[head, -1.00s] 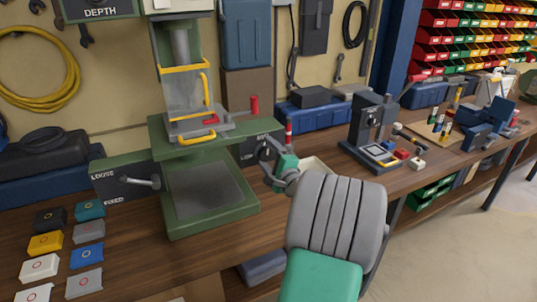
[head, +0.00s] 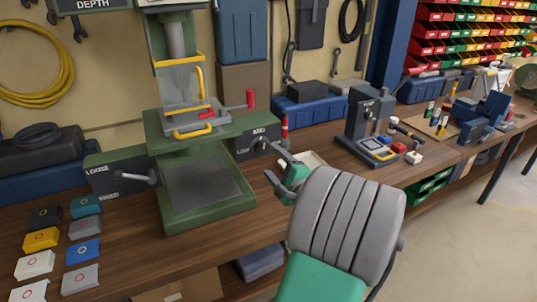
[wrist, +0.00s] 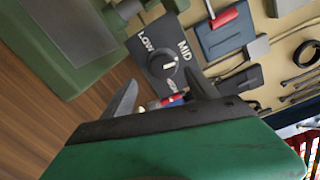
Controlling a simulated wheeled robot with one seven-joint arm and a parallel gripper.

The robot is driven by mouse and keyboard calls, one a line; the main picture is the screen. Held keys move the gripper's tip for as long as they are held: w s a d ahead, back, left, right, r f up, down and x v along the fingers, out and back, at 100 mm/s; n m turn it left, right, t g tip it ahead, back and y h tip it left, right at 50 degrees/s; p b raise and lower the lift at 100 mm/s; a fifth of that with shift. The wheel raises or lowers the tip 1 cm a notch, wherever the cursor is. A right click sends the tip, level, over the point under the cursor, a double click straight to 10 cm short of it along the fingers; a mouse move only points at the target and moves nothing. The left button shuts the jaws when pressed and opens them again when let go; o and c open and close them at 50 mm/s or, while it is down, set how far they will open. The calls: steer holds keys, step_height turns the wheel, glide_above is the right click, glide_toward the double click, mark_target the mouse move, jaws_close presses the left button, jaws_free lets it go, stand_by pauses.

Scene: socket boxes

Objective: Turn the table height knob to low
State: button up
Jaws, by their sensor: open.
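The table height knob (head: 262,144) is on a dark panel (head: 243,146) at the right side of the green press. In the wrist view the dark round knob (wrist: 168,66) shows a short pale mark, with LOW at its upper left, MID at its upper right and a third, partly hidden label below. I cannot tell exactly which label the mark points to. My gripper (head: 277,166) is open and empty, just in front of and apart from the knob. In the wrist view my gripper (wrist: 159,80) has its spread fingers below the knob.
The green press (head: 205,195) carries a LOOSE/FIXED lever (head: 140,178) on its left and a red-handled lever (head: 250,99) above. Several coloured boxes (head: 83,251) lie at the left of the wooden bench. A smaller dark press (head: 365,128) stands to the right.

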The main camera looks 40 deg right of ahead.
mark_target(263, 149)
steer(key=w+m, duration=0.2)
steer(key=m, duration=0.1)
steer(key=w+d+m, duration=0.1)
steer(key=w+m, duration=0.1)
steer(key=m, duration=0.1)
steer(key=w+d+m, duration=0.1)
steer(key=w+m, duration=0.2)
steer(key=shift+r+m+h+p, duration=0.3)
steer(key=shift+r+p, duration=0.1)
steer(key=c, duration=1.4)
